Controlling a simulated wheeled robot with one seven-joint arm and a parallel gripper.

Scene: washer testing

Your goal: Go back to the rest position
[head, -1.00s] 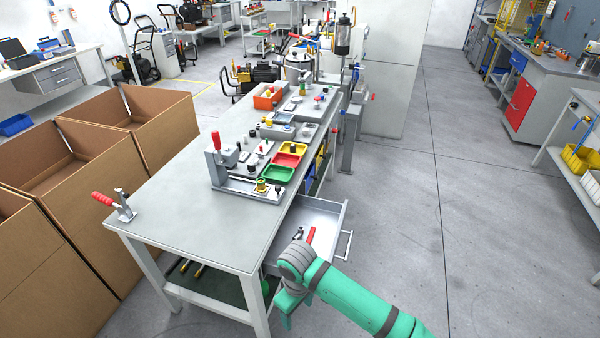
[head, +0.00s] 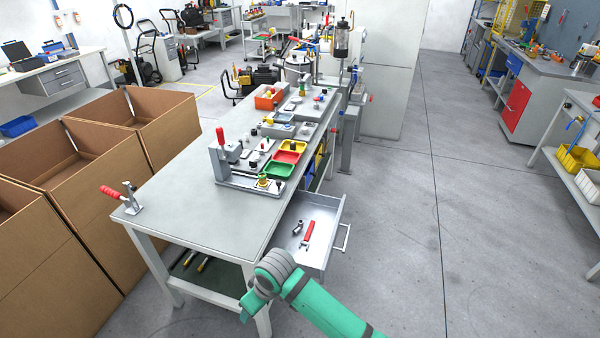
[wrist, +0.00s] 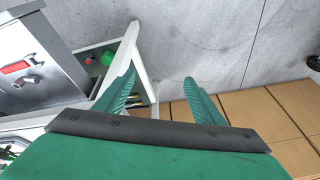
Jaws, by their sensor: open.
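My gripper (head: 248,308) is at the near end of the workbench, left of the open drawer, in the head view. In the wrist view its two green fingers (wrist: 160,92) are spread apart with nothing between them. The workbench (head: 190,205) has a grey top. Its drawer (head: 326,222) is pulled out and holds a red-handled tool (head: 308,234) and a small metal part (head: 297,227). The drawer with the red item also shows at the left of the wrist view (wrist: 45,92), apart from my fingers.
Cardboard boxes (head: 75,215) stand along the left of the bench. A red-handled clamp (head: 130,200) sits on the bench's near left corner. Green, red and yellow trays (head: 279,170) lie farther back. The grey floor (head: 400,220) to the right is clear.

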